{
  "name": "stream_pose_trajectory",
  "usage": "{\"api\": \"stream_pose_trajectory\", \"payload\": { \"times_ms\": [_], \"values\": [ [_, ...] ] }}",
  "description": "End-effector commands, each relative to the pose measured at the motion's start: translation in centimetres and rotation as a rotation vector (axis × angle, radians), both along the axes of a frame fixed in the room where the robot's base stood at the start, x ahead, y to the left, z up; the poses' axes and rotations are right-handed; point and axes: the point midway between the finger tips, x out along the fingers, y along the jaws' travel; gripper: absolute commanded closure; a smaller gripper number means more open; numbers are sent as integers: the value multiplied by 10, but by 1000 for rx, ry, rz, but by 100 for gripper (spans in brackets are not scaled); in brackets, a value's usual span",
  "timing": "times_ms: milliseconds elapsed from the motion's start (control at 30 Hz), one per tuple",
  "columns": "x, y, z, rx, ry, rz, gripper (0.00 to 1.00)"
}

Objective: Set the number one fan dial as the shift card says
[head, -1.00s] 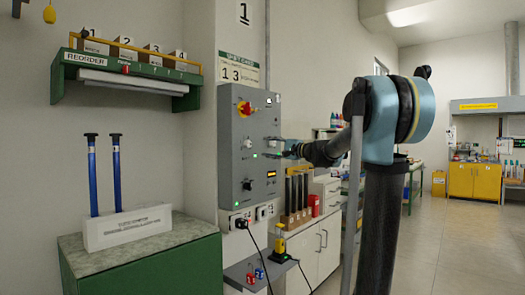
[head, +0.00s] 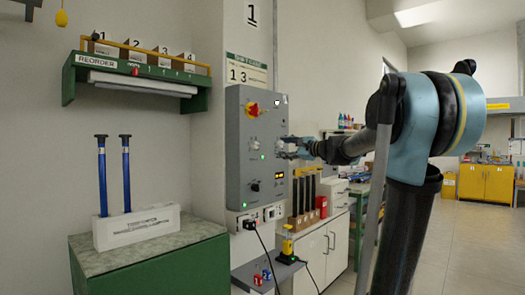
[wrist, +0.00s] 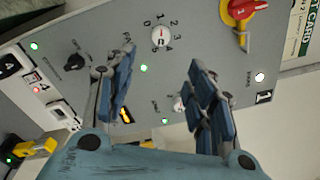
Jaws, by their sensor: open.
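A grey control panel (head: 238,165) hangs on the wall. A white dial (wrist: 160,37) with numbers around it shows in the wrist view, just past my fingertips; it also shows in the head view (head: 254,145). A second white dial (wrist: 179,103) is partly hidden by my right finger. I cannot read which dial is number one, nor its exact setting. The shift card (head: 246,72) above the panel shows 1 and 3; its small print is unreadable. My gripper (wrist: 160,62) is open and empty, its fingers apart in front of the panel; the head view shows it at the panel's right side (head: 283,147).
A red and yellow rotary switch (head: 252,108) and a black knob (wrist: 76,60) are on the panel. Sockets with plugged cables (head: 249,223) sit below, above a small shelf (head: 268,268). A green cabinet (head: 160,270) with a rod stand (head: 137,228) is at left.

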Motion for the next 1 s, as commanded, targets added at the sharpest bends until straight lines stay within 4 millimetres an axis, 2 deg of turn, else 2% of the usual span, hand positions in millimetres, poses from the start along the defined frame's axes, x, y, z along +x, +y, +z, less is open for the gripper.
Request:
{"api": "stream_pose_trajectory", "payload": {
  "times_ms": [167, 367, 1000],
  "values": [
    [-12, -5, 2, 78, 104, -33, 50],
    [-6, 3, 2, 92, 123, -36, 50],
    [65, 79, 2, 91, 122, -35, 50]
  ]
}}
